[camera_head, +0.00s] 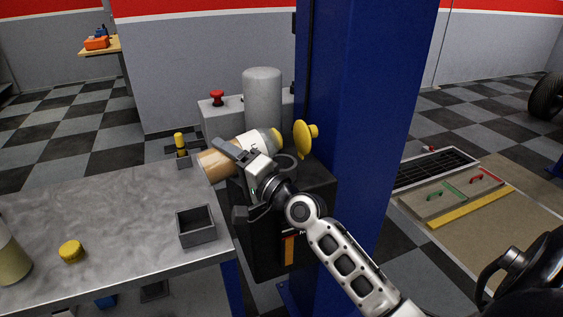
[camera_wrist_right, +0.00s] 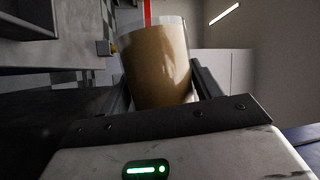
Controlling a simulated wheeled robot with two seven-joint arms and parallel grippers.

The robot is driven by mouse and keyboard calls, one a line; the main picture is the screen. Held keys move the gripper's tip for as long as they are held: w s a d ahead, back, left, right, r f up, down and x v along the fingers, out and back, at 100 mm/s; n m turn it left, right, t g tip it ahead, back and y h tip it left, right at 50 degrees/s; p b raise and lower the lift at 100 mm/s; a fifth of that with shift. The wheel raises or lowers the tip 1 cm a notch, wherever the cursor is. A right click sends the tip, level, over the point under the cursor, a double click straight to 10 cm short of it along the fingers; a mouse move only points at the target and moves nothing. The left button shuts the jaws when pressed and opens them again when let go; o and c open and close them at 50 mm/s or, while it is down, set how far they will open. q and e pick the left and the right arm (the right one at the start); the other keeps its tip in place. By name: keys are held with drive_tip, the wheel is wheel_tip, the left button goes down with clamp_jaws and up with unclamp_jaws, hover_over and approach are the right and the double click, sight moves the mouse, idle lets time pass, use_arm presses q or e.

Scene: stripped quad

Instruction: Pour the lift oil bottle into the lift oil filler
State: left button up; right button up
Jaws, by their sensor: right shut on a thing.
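The oil bottle (camera_head: 217,163), with tan contents, a pale label and a yellow end, lies tilted far over in the head view. Its yellow end points right and slightly up. My right gripper (camera_head: 241,153) is shut around its middle. The bottle's tan body also shows between the fingers in the right wrist view (camera_wrist_right: 158,68). The lift oil filler seems to be the dark round opening (camera_head: 286,162) on the black unit, just below and right of the bottle's yellow end. A yellow disc-shaped cap (camera_head: 302,139) stands on edge beside it. My left gripper is out of view.
A blue lift column (camera_head: 362,120) rises close on the right. A grey cylinder (camera_head: 262,98) stands behind the bottle. The metal table (camera_head: 120,215) at left holds a grey open box (camera_head: 197,228), a yellow cap (camera_head: 71,251) and another container (camera_head: 11,258).

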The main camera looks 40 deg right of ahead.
drive_tip(key=shift+r+m, duration=0.15)
drive_tip(key=shift+m, duration=0.25)
idle(2.0)
